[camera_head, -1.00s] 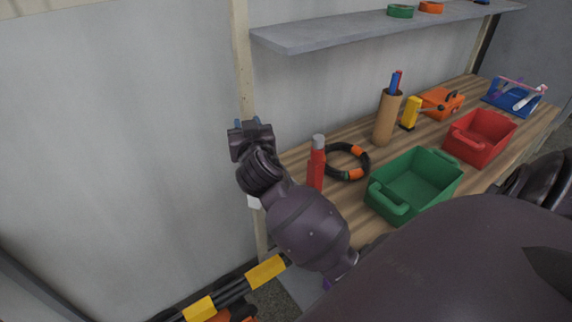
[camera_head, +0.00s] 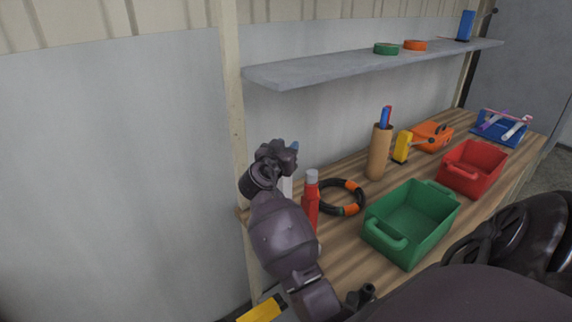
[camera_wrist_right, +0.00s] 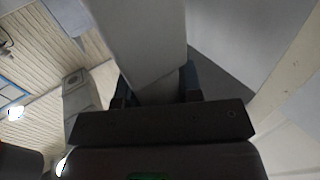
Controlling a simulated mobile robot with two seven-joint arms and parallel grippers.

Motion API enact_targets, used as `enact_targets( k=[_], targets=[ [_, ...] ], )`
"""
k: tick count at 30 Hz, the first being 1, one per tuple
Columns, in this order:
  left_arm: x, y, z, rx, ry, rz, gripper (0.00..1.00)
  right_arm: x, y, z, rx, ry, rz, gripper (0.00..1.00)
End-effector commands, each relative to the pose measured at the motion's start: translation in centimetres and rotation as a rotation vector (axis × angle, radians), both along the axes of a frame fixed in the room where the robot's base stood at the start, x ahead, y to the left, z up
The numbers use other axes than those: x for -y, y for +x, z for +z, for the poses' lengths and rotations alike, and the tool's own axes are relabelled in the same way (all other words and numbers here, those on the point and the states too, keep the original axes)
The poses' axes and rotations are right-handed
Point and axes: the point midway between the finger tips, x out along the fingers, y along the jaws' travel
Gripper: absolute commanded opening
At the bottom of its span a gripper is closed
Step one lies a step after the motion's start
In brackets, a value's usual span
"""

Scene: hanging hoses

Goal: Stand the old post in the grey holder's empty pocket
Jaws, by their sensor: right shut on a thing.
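My right gripper (camera_head: 278,153) is at the left end of the bench, near the upright beam, seen from behind in the head view. It is shut on a pale grey-white post; a short piece of the post (camera_head: 287,187) shows below the gripper. In the right wrist view the post (camera_wrist_right: 140,35) runs up between the blue-tipped fingers (camera_wrist_right: 158,88) and fills the upper middle. Its far end is out of view. I cannot make out the grey holder or its empty pocket in either view. My left gripper is not in view.
A red bottle (camera_head: 311,200) stands close beside my right arm. A coiled black hose (camera_head: 340,210), green bin (camera_head: 370,226), red bin (camera_head: 444,176), brown tube (camera_head: 377,158) and blue rack (camera_head: 482,133) are on the bench. A grey shelf (camera_head: 330,72) hangs above.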

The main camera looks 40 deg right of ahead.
Motion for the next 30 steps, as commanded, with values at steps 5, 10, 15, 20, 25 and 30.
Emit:
enact_targets(
  k=[5, 10, 15, 20, 25, 30],
  targets=[
    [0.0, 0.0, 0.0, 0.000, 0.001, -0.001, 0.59, 0.0, 0.0, -1.7, -0.005, -0.002, 0.000, 0.00],
    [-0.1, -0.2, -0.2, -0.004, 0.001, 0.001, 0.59, 0.0, 0.0, -3.6, -0.003, -0.003, 0.001, 0.00],
    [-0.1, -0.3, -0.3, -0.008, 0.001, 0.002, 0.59, 0.0, 0.0, -3.9, 0.001, -0.002, 0.001, 0.00],
    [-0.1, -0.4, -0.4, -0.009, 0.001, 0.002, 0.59, 0.0, 0.0, -3.9, 0.001, -0.002, 0.001, 0.00],
    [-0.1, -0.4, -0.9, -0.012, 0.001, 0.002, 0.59, 0.0, 0.0, -4.3, 0.001, -0.002, 0.002, 0.00],
    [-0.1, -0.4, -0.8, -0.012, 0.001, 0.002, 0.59, 0.0, 0.0, -4.2, 0.000, -0.001, 0.001, 0.52]
  ],
)
